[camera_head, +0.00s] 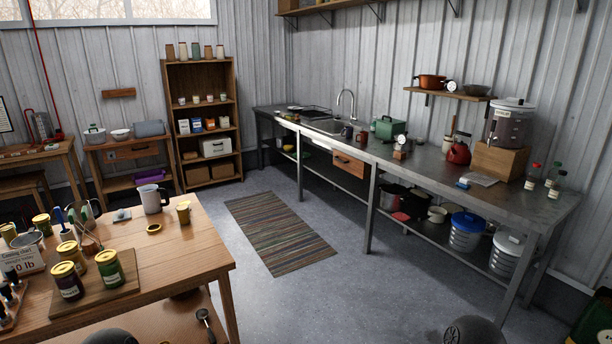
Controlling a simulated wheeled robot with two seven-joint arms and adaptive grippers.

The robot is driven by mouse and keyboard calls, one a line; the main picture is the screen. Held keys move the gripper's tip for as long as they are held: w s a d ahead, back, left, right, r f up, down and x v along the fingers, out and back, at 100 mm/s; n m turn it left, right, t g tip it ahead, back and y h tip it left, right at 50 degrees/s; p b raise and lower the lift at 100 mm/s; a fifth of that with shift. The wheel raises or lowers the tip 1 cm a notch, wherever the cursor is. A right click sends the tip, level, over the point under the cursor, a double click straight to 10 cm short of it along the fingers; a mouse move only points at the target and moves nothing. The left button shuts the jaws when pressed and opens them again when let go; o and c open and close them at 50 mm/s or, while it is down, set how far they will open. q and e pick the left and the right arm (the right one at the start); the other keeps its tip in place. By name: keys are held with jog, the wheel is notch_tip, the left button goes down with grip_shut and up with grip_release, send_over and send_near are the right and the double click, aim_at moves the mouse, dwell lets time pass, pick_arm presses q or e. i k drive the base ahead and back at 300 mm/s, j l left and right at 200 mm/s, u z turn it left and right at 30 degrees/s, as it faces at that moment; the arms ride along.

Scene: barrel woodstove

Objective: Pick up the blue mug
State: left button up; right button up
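No mug in the camera_head view is clearly blue. A small dark mug-like cup (347,131) stands on the metal counter (425,166) near the sink, with a reddish-brown cup (362,137) just right of it. The dark cup's exact colour is too small to tell. A grey-blue pitcher (152,199) with a handle stands on the wooden table at the left. Dark rounded parts at the bottom edge look like my own arms. Neither gripper is in view.
The wooden table (185,258) at left holds several yellow-lidded jars (108,268). A striped rug (280,232) lies on open floor between table and counter.

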aim_at(348, 130)
jog(key=i, duration=2.25)
jog(key=i+j+z, duration=0.1)
jog(key=i, duration=1.05)
jog(key=i+j, duration=0.1)
jog(key=i, duration=1.05)
jog(key=i+j+z, duration=0.1)
jog(key=i+z, duration=0.2)
jog(key=i, duration=0.2)
jog(key=i+j+z, duration=0.3)
jog(key=i, duration=0.2)
jog(key=i+j+z, duration=0.3)
jog(key=i, duration=0.2)
jog(key=i+j, duration=0.2)
jog(key=j, duration=0.15)
jog(key=i+j, duration=0.2)
jog(key=j, duration=0.15)
jog(key=i+j+z, duration=0.1)
jog(key=j, duration=0.25)
jog(key=i+j, duration=0.25)
jog(key=j, duration=0.15)
